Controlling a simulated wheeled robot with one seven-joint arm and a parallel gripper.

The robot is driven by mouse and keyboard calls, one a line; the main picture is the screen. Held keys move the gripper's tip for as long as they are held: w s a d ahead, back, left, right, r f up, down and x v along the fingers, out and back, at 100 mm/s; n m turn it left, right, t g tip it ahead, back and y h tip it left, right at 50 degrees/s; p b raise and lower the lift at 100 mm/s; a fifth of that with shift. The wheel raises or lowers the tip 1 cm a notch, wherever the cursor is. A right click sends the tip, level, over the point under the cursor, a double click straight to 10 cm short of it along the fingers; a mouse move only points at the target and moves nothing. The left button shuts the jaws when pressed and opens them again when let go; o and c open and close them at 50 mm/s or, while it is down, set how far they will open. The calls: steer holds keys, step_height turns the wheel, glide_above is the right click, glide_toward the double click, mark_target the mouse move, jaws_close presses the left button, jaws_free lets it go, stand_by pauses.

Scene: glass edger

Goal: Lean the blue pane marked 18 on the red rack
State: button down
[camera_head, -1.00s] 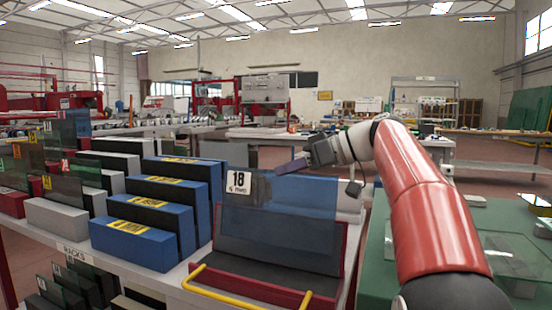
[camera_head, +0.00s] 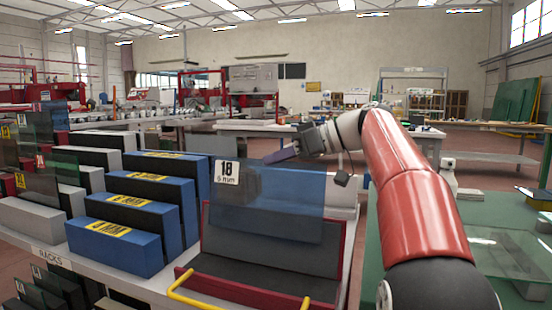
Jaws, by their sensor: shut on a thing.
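The blue pane (camera_head: 285,203) is translucent and carries a white label reading 18 at its upper left corner. It is in front of the black back of the red rack (camera_head: 345,255), and the rack's back shows through it. My gripper (camera_head: 283,156) is at the pane's top edge, shut on it. The fingertips are small in this view. The pane's lower edge shows partway down the rack's back, above the dark base ledge. I cannot tell whether the pane touches the back.
Blue stepped racks with yellow labels (camera_head: 110,229) stand left of the red rack, with grey ones holding dark panes further left. A yellow handle (camera_head: 235,298) is on the rack's front. A green table (camera_head: 510,245) with clear glass lies to the right.

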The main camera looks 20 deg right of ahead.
mark_target(311, 187)
steer(key=shift+f+b, duration=3.5)
steer(key=shift+f, duration=0.5)
steer(key=shift+f+b, duration=0.35)
steer(key=shift+f, duration=0.05)
steer(key=c, duration=1.5)
jaws_free()
steer(key=p+v, duration=0.1)
steer(key=v, duration=0.6)
steer(key=shift+s+d+r, duration=0.1)
steer(key=shift+s+d, duration=0.05)
steer(key=shift+d, duration=0.15)
steer(key=shift+s, duration=0.1)
